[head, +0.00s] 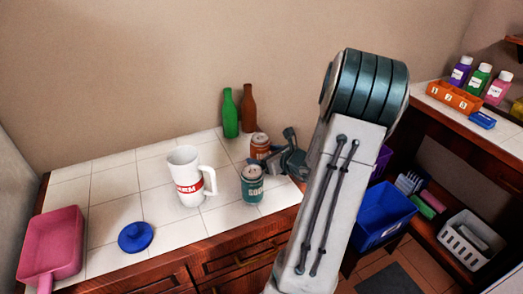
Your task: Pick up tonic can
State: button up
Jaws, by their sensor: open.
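Two cans stand upright on the white tiled counter (110,205). One is a teal can (252,185) near the front; the other is an orange-brown can (260,147) behind it. Their label text is too small to read surely, so I cannot tell which is the tonic can. My gripper (279,152) is open, just right of the orange-brown can and behind the teal one. I see no can held in it. My arm hides the counter's right end and part of the gripper.
A white mug (185,177) with a red band stands left of the cans. Green (230,113) and brown (249,108) bottles stand behind. A blue lid-like disc (135,237) and a pink pan (50,245) lie left. A blue bin (383,213) is right of my arm.

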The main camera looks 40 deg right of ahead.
jog(key=shift+x, duration=1.3)
jog(key=c, duration=1.1)
jog(key=shift+r, duration=0.1)
